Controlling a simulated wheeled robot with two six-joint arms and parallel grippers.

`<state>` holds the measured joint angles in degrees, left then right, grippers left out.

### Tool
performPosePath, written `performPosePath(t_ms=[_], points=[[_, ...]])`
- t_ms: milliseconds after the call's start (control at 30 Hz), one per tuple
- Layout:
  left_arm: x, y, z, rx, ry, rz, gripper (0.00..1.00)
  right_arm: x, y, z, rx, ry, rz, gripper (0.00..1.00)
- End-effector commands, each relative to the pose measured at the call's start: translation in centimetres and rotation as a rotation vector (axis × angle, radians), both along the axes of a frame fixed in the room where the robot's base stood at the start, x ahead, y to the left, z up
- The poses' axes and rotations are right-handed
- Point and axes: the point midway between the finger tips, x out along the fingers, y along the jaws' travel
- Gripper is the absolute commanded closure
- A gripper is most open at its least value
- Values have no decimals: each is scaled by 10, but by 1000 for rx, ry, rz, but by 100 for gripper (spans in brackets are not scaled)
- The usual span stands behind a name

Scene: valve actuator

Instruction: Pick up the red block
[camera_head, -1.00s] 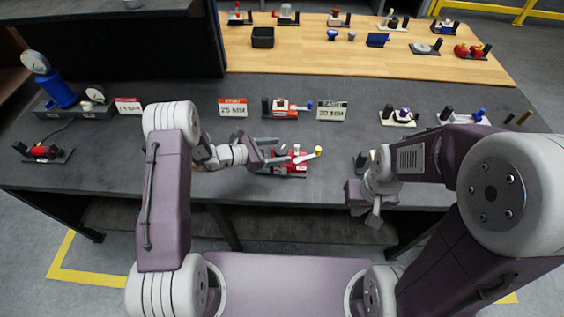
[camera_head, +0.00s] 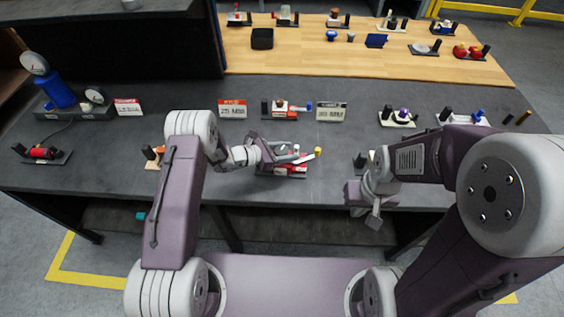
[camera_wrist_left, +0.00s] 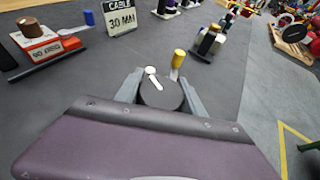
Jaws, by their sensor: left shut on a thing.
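The red block (camera_head: 291,171) sits at the front middle of the table on a dark base, with a yellow-topped peg (camera_head: 318,152) beside it. My left gripper (camera_head: 288,155) reaches over it from the left and is shut on it. In the left wrist view, the fingers (camera_wrist_left: 158,97) flank a round black top (camera_wrist_left: 161,93) with a white lever (camera_wrist_left: 153,77), and a yellow peg (camera_wrist_left: 178,62) stands just behind. The red sides are hidden there. My right gripper (camera_head: 374,218) hangs by the table's front edge, away from the block; its jaw opening is unclear.
Label signs (camera_head: 232,108) and a red-and-white unit (camera_head: 287,109) stand behind the block. Gauges with a blue cylinder (camera_head: 59,91) are at far left. Bare dark table (camera_head: 345,150) lies right of the block.

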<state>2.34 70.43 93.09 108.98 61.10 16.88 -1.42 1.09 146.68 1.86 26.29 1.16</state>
Motion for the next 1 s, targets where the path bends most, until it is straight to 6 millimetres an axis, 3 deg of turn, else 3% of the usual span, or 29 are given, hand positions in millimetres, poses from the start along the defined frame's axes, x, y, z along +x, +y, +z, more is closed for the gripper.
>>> performPosePath(t_ms=[167, 500, 633, 867, 1000], points=[[1, 0, 6, -1, -4, 0, 100, 0, 0, 0, 0, 0, 0, 100], [1, 0, 78, -1, -7, -1, 100, 0, 0, 0, 0, 0, 0, 100], [1, 0, 95, -1, -5, -2, 100, 0, 0, 0, 0, 0, 0, 100], [5, 0, 105, -2, -5, -10, 100, 0, 0, 0, 0, 0, 0, 100], [10, 0, 75, -2, 3, -7, 100, 0, 0, 0, 0, 0, 0, 100]])
